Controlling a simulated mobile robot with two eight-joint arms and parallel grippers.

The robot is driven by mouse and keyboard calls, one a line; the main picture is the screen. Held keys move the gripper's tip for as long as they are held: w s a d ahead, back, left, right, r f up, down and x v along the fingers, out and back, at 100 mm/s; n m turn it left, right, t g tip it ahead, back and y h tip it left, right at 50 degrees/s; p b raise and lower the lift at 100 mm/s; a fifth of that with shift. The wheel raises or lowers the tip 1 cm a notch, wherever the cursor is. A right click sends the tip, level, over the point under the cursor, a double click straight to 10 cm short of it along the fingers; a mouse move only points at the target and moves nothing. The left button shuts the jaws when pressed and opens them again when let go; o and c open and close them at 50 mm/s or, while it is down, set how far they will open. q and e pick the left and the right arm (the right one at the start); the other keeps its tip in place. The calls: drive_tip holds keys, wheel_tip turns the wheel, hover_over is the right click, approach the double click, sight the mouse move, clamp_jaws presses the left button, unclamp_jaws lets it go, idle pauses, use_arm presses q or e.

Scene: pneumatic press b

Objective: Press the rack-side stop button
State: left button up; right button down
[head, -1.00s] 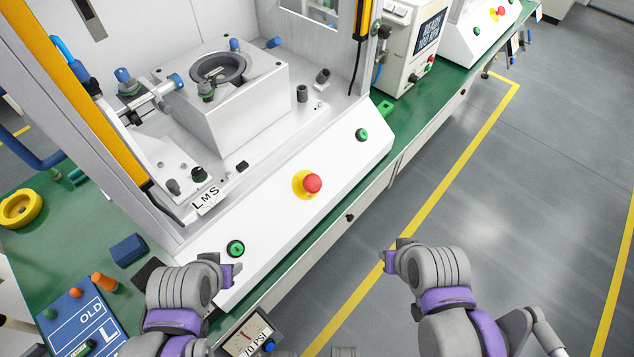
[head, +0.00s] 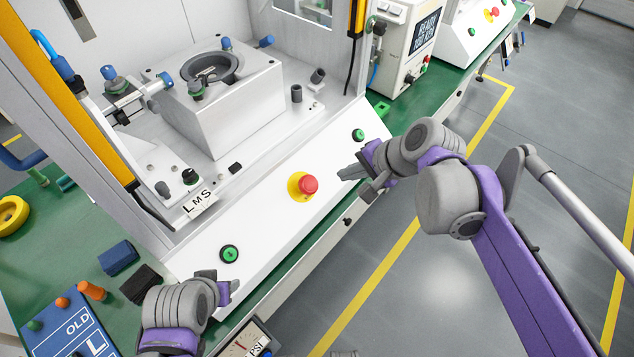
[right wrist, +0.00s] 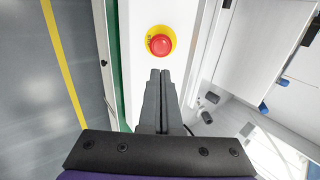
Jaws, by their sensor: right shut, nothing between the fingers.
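A red stop button (head: 309,185) with a yellow base sits on the white sloped panel (head: 262,222) of the near press, between two green buttons. It also shows in the right wrist view (right wrist: 160,45), straight beyond the fingertips. My right gripper (head: 343,174) is shut and empty, over the panel just right of the red button and apart from it. Its closed fingers (right wrist: 160,72) point at the button in the right wrist view. My left gripper (head: 232,289) is low, by the panel's front left corner; its fingers are too unclear to read. A second red button (head: 492,13) is on a farther machine.
One green button (head: 229,254) is near my left gripper; the other (head: 358,135) is close beyond my right gripper. A metal fixture block (head: 225,115) stands behind the panel. Blue board (head: 65,330) and small blocks lie at left.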

sight(311, 185)
use_arm(q)
drive_tip(key=shift+s+f+b, duration=0.15)
drive_tip(key=shift+f+b, duration=0.5)
drive_tip(key=shift+f, duration=0.05)
use_arm(e)
drive_tip(key=x, duration=1.4)
